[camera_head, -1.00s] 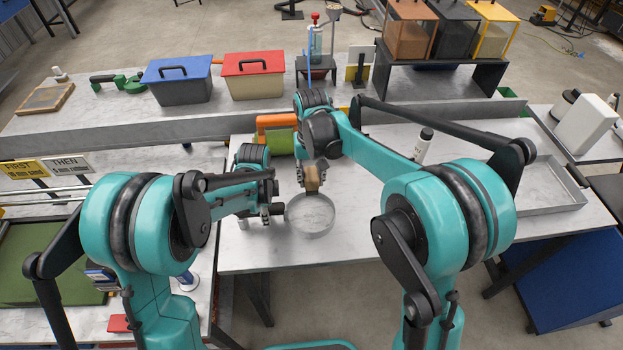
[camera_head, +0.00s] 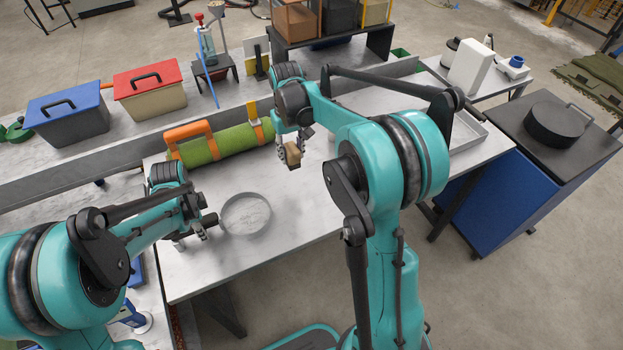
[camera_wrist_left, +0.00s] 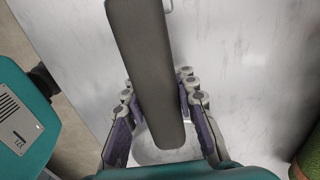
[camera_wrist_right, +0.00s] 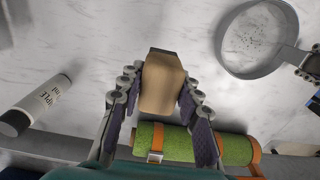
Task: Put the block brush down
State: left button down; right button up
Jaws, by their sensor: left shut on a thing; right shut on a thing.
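The block brush (camera_head: 292,154) is a small tan wooden block with a dark strip at one end. My right gripper (camera_head: 288,148) is shut on it and holds it above the table, right of the round pan. In the right wrist view the block brush (camera_wrist_right: 163,84) sits between the fingers. The shallow grey pan (camera_head: 246,213) is at the table's left part, with fine specks in it. My left gripper (camera_head: 197,232) is shut on its dark handle (camera_wrist_left: 145,60). In the right wrist view the pan (camera_wrist_right: 257,40) is at the top right.
A green turf roll (camera_head: 215,145) with orange bands lies behind the pan. A white bottle with a black cap (camera_wrist_right: 40,103) shows in the right wrist view. A grey tray (camera_head: 465,135) is at the table's right. Bare table (camera_head: 310,200) lies right of the pan.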

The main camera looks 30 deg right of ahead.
jog(key=d+f, duration=0.3)
jog(key=d, duration=0.1)
jog(key=d+f, duration=0.2)
jog(key=shift+s+d+f, duration=0.3)
jog(key=shift+s+d, duration=0.05)
jog(key=shift+f, duration=2.1)
jog(key=o, duration=1.2)
jog(key=shift+f, duration=0.1)
